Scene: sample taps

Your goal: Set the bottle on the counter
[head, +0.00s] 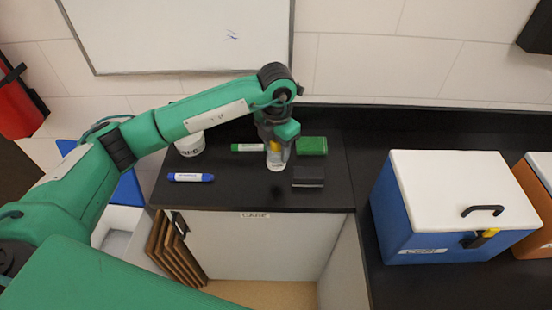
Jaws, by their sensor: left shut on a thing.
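A small clear bottle (276,163) with a pale lower part stands upright at or just above the black counter (240,196); I cannot tell whether its base touches. My left gripper (275,146) comes down from above and is shut on the bottle's upper part, which it mostly hides. A bit of yellow shows between the fingers. My right gripper is not in view.
A blue marker (191,177), a green marker (247,147), a white tub (190,144), a green block (311,146) and a black block (308,176) surround the bottle. A blue cooler with a white lid (460,190) stands right. The counter's front middle is clear.

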